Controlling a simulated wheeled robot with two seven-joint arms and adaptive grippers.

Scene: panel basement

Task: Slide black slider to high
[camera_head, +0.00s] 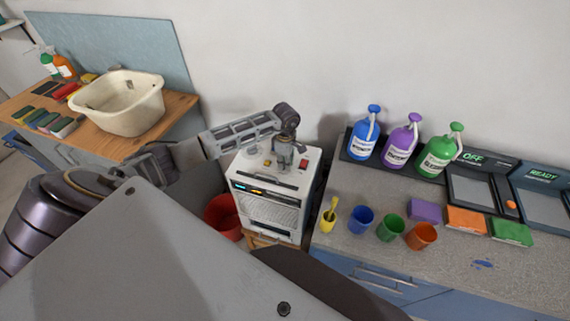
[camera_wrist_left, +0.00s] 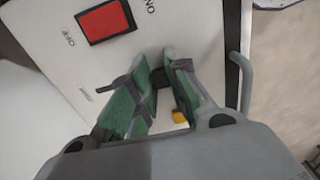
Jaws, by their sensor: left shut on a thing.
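The white machine (camera_head: 270,195) stands in the middle of the head view, with controls on its top panel. My left gripper (camera_head: 284,165) reaches down onto this top from above. In the left wrist view its two green-padded fingers (camera_wrist_left: 158,72) are closed around the black slider (camera_wrist_left: 157,78), which shows only partly between them. The slider's scale and end marks are mostly hidden by the fingers, so its setting cannot be read. My right gripper is not in view.
A red rocker switch (camera_wrist_left: 105,21) marked ON and OFF lies beside the fingers; a yellow part (camera_wrist_left: 179,117) shows below them. A red bucket (camera_head: 224,216) stands left of the machine. The grey counter to the right holds bottles, cups (camera_head: 361,219) and sponges (camera_head: 425,210).

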